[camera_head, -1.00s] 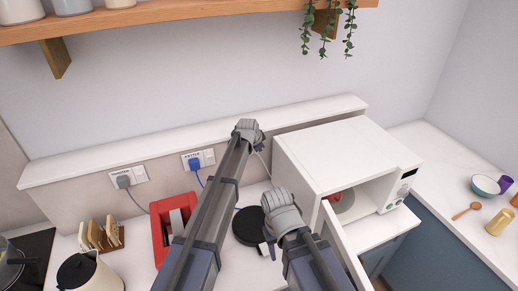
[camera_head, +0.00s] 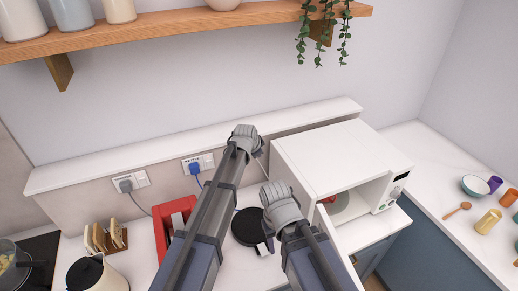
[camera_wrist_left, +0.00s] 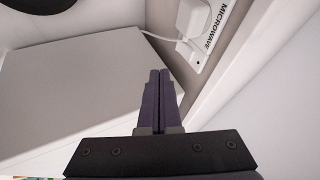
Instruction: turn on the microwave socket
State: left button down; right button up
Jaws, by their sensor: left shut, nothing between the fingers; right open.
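The microwave socket (camera_wrist_left: 216,22), labelled MICROWAVE, is at the upper right of the left wrist view, with a white plug (camera_wrist_left: 192,18) and cord on it. A small dark mark shows near its lower end; I cannot tell the switch position. My left gripper (camera_wrist_left: 160,75) is shut and empty, apart from the socket and below it in that picture. In the head view my left arm (camera_head: 243,138) reaches to the wall beside the microwave (camera_head: 335,155), and its fingers and the socket are hidden. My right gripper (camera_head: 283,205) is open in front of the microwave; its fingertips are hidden.
The kettle socket (camera_head: 208,161) with a blue plug and another socket (camera_head: 143,178) with a grey plug are further left. A red toaster (camera_head: 163,225), toast rack (camera_head: 108,238) and kettle (camera_head: 95,275) stand on the counter. The microwave door is open. A shelf (camera_head: 180,35) is above.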

pick_arm(q)
jog(key=p+v, duration=0.1)
jog(key=v, duration=0.2)
jog(key=shift+s+r+p, duration=0.2)
jog(key=shift+r+p, duration=0.1)
jog(key=shift+p, duration=0.1)
pick_arm(e)
notch_tip(320, 180, up, 3)
jog(key=shift+f, duration=0.1)
pick_arm(q)
jog(key=shift+s+f+b, duration=0.1)
jog(key=shift+f+b, duration=0.55)
jog(key=shift+f, duration=0.05)
pick_arm(e)
jog(key=shift+w+a+f, duration=0.1)
jog(key=shift+f, duration=0.5)
pick_arm(q)
jog(key=shift+d, duration=0.1)
